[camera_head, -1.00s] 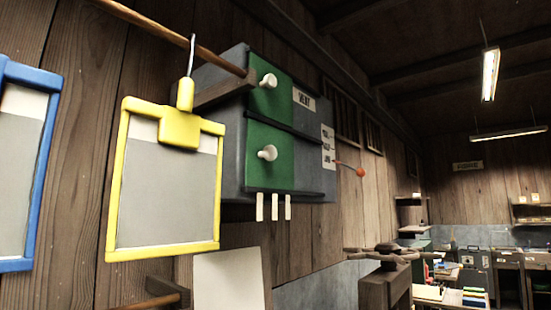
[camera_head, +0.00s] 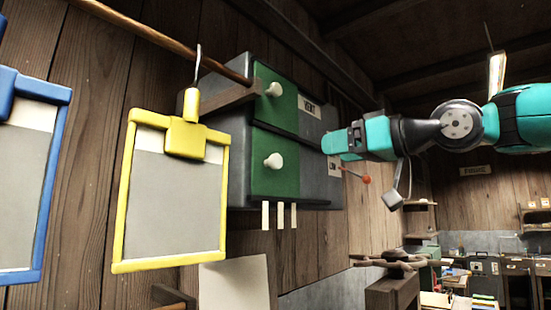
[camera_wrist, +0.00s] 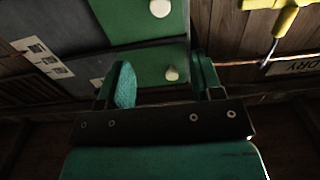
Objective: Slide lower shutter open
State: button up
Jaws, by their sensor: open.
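The lower shutter (camera_head: 283,180) is a green panel on a grey vent box (camera_head: 238,160), with a white knob (camera_head: 273,161). A matching upper shutter (camera_head: 288,106) with its own white knob (camera_head: 273,89) sits above it. My gripper (camera_head: 328,143) is open and empty, right of the knobs and at a height between them. The wrist view looks upside down: the lower shutter's knob (camera_wrist: 160,8) is at the top edge, and the upper shutter's knob (camera_wrist: 171,73) appears between my fingers (camera_wrist: 165,80), not held.
A yellow-framed panel (camera_head: 122,205) hangs left of the box from a wooden rod (camera_head: 150,34); a blue-framed one (camera_head: 60,150) is further left. White strips (camera_head: 279,215) hang below the box. A red-ended lever (camera_head: 366,179) sticks out beneath my gripper.

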aim_at(279, 160)
jog(key=p+x, duration=0.7)
jog(key=x, duration=0.8)
jog(key=shift+w+a+f, duration=0.1)
jog(key=shift+w+a, duration=0.15)
jog(key=shift+a, duration=0.05)
